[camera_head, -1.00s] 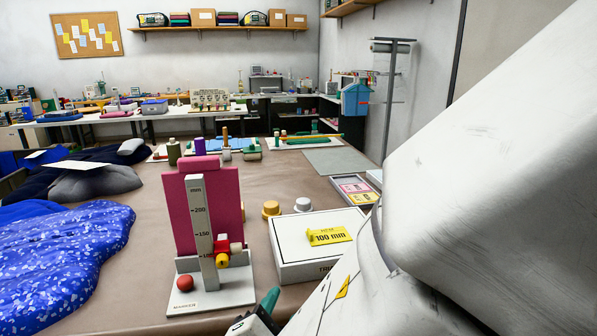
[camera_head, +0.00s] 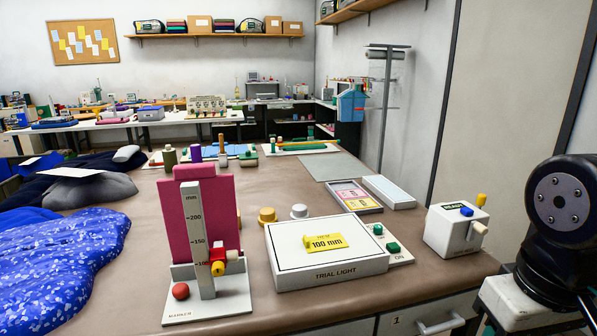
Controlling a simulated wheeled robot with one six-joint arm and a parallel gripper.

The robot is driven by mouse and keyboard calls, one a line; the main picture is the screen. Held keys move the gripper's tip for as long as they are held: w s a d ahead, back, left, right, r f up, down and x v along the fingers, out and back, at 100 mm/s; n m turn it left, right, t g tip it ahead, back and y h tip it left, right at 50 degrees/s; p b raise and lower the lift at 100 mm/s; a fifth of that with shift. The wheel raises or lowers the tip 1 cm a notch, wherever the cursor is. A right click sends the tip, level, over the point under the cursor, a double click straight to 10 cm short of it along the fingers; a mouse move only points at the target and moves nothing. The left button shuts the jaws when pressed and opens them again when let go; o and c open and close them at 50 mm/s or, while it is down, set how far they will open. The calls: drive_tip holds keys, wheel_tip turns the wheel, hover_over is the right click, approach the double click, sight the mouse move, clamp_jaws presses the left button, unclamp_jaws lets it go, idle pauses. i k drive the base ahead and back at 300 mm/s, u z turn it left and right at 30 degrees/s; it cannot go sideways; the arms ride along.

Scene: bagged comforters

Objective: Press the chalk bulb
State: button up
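A red ball (camera_head: 180,291), which looks like the chalk bulb, sits at the front left of the white base of the marker stand (camera_head: 207,309). The stand holds an upright scale (camera_head: 201,240) marked in mm, with a pink panel behind it. A red slider with a yellow knob (camera_head: 218,268) sits low on the scale, near the 100 mark. Nothing touches the red ball. My arm shows only as a dark joint at the right edge; my gripper is out of view.
A white trial light box (camera_head: 326,277) with a yellow 100 mm tag stands right of the marker stand. A white READY box (camera_head: 455,230) stands near the right table edge. Blue speckled fabric (camera_head: 60,262) lies left. The brown table front is bare.

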sight(181, 290)
drive_tip(key=u, duration=2.8)
drive_tip(key=k, duration=0.95)
drive_tip(key=z, duration=1.35)
drive_tip(key=i, duration=0.5)
